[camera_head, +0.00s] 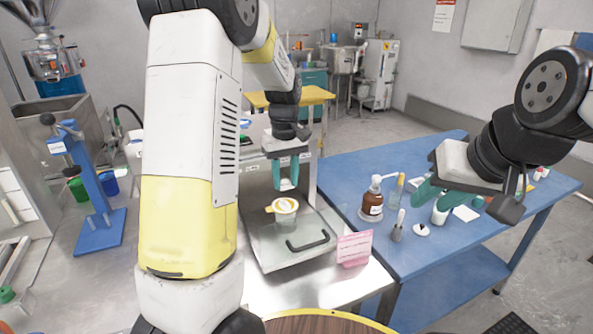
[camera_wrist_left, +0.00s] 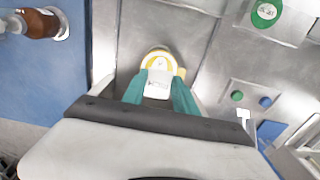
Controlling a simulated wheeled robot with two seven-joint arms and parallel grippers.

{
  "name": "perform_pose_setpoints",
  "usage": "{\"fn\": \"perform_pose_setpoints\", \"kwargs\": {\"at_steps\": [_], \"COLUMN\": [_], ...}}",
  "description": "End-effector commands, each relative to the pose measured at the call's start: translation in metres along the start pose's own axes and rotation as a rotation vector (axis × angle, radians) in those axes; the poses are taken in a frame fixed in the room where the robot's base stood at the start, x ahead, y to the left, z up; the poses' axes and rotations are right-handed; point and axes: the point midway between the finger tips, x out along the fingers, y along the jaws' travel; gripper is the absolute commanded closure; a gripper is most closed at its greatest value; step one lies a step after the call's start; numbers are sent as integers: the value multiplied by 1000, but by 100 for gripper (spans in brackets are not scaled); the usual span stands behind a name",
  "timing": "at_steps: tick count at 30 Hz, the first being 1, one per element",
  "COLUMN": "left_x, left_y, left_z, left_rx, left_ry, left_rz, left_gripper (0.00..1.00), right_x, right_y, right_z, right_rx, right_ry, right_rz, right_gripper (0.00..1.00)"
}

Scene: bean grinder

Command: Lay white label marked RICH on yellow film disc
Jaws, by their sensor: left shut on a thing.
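The yellow film disc (camera_head: 285,205) lies on top of a small cup on the metal tray and has a pale round middle. It also shows in the left wrist view (camera_wrist_left: 157,53). My left gripper (camera_head: 288,184) hangs above the disc, fingers pointing down. In the left wrist view it is shut on a white label (camera_wrist_left: 158,84) with small dark print, too small to read. The label overlaps the near part of the disc in that view; I cannot tell if they touch. My right gripper (camera_head: 475,192) is over the blue table with its teal fingers apart.
A metal tray (camera_head: 262,252) with a black handle surrounds the cup, and a pink sign (camera_head: 354,248) stands at its right. A brown bottle (camera_head: 372,204) and several small items stand on the blue table (camera_head: 425,245). A blue press stand (camera_head: 98,210) is at the left.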

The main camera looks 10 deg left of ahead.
Motion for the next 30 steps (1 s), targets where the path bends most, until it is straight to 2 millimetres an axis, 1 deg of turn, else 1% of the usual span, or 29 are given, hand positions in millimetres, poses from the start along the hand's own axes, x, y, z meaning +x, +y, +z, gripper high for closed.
{"fn": "perform_pose_setpoints", "kwargs": {"at_steps": [7, 21, 30], "left_x": [1, 35, 40], "left_y": [0, 0, 0], "left_z": [0, 0, 0], "left_rx": [0, -1, 0], "left_ry": [0, 0, 1], "left_rz": [0, 0, 1], "left_gripper": [100, 100, 100], "right_x": [0, 0, 0], "right_y": [0, 0, 0], "right_z": [0, 0, 0], "right_rx": [0, 0, 0], "right_ry": [0, 0, 0], "right_rz": [0, 0, 0], "right_gripper": [67, 67, 67]}}
